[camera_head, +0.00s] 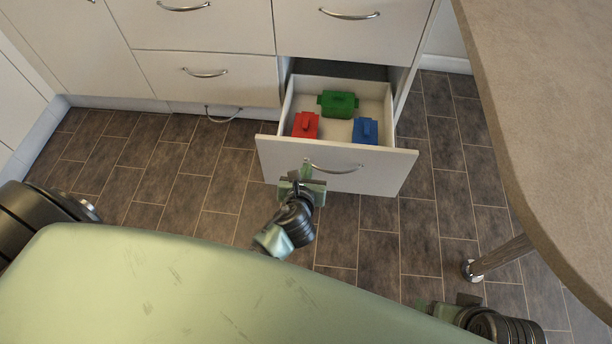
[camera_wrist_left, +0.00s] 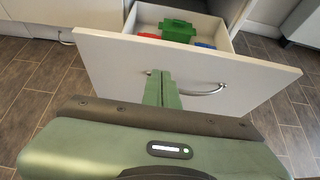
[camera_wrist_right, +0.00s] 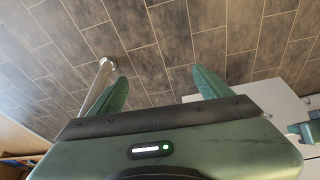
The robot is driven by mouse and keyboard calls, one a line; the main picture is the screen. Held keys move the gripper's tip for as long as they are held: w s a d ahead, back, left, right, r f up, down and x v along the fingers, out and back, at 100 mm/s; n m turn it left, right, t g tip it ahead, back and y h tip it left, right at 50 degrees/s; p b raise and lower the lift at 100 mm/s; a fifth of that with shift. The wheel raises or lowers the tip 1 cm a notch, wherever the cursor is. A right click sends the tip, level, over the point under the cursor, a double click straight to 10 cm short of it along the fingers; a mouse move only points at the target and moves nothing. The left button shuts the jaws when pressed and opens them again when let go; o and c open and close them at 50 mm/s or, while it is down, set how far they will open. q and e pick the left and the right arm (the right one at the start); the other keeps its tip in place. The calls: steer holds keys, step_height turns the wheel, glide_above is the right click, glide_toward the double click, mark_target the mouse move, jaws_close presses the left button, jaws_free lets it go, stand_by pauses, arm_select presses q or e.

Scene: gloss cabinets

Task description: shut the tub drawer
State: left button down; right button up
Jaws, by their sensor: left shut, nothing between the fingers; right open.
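The tub drawer (camera_head: 337,172) is a bottom drawer, pulled well out of the cabinet. Inside it are a red tub (camera_head: 305,125), a green tub (camera_head: 338,104) and a blue tub (camera_head: 365,131). Its front has a curved metal handle (camera_head: 334,169). My left gripper (camera_head: 307,168) is shut and empty, its fingertips at the drawer front by the left end of the handle. The left wrist view shows the closed fingers (camera_wrist_left: 162,88) against or just before the front; I cannot tell if they touch. My right gripper (camera_wrist_right: 158,88) is open and empty above the floor, away from the drawer.
Closed drawers (camera_head: 205,78) stand left of and above the open one. A low handle (camera_head: 222,116) sits near the floor on the left. A table (camera_head: 545,110) with a metal-footed leg (camera_head: 497,257) is on the right. Tiled floor is free before the drawer.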

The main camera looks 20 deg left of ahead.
mark_target(311, 145)
arm_select(q)
steer(key=b+x, duration=0.1)
steer(key=x, duration=0.1)
steer(key=r+b+x, duration=0.1)
steer(key=x, duration=0.5)
steer(key=shift+w+a+b, duration=0.15)
steer(key=shift+w+b, duration=0.25)
steer(key=shift+w, duration=0.2)
steer(key=shift+w+r, duration=0.1)
steer(key=shift+w, duration=0.1)
arm_select(e)
steer(key=w+a+t, duration=0.1)
steer(key=w+t, duration=0.2)
steer(key=w, duration=0.2)
steer(key=shift+w+a+y, duration=0.35)
steer(key=shift+w+y, duration=0.05)
arm_select(q)
steer(key=shift+w+a, duration=0.1)
